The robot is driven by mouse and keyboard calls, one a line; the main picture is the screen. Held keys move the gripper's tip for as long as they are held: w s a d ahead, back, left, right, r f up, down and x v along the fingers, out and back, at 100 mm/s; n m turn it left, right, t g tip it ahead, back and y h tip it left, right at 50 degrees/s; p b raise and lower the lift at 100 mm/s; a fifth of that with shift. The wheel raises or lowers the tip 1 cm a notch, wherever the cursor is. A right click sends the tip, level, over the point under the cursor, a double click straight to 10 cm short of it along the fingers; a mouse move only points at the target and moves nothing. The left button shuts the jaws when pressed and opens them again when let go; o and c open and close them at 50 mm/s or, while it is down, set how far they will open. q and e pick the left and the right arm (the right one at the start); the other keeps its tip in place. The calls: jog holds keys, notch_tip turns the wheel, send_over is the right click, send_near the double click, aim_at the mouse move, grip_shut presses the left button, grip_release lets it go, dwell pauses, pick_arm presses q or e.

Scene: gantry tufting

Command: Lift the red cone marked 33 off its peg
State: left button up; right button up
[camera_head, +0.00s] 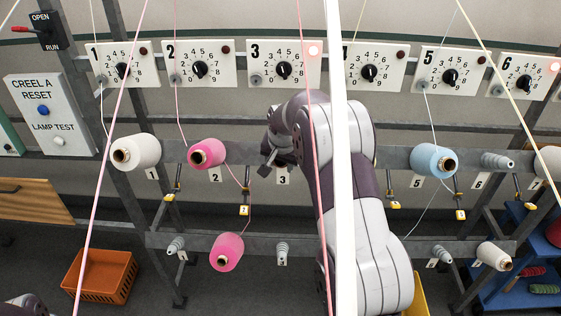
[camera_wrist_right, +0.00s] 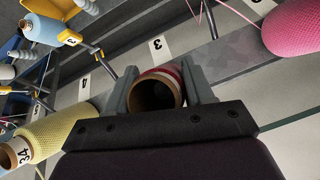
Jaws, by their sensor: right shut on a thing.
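My right gripper (camera_head: 268,165) is at the row by position tag 3 in the head view, with its arm coming up from below. In the right wrist view my right gripper (camera_wrist_right: 158,76) is shut on a cone with a brown tube end and a thin red edge (camera_wrist_right: 168,72). The open tube end faces the camera and most of the cone is hidden. No number 33 can be read, and whether a peg is still inside cannot be told. The head view does not clearly show this cone. My left gripper is not in view.
A pink cone (camera_head: 207,153) sits left of my right gripper, a light blue cone (camera_head: 432,160) to the right. A yellow cone marked 34 (camera_wrist_right: 58,136) is close by in the wrist view. A white upright bar (camera_head: 343,150) and taut yarns cross in front.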

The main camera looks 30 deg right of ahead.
jog(key=shift+s+a+r, duration=0.1)
jog(key=shift+s+r, duration=0.05)
jog(key=shift+s, duration=0.1)
jog(key=s+a+r, duration=0.5)
jog(key=s+r, duration=0.2)
jog(key=s, duration=0.2)
jog(key=shift+a+r+p, duration=0.3)
jog(key=shift+a+r, duration=0.05)
dwell(0.8)
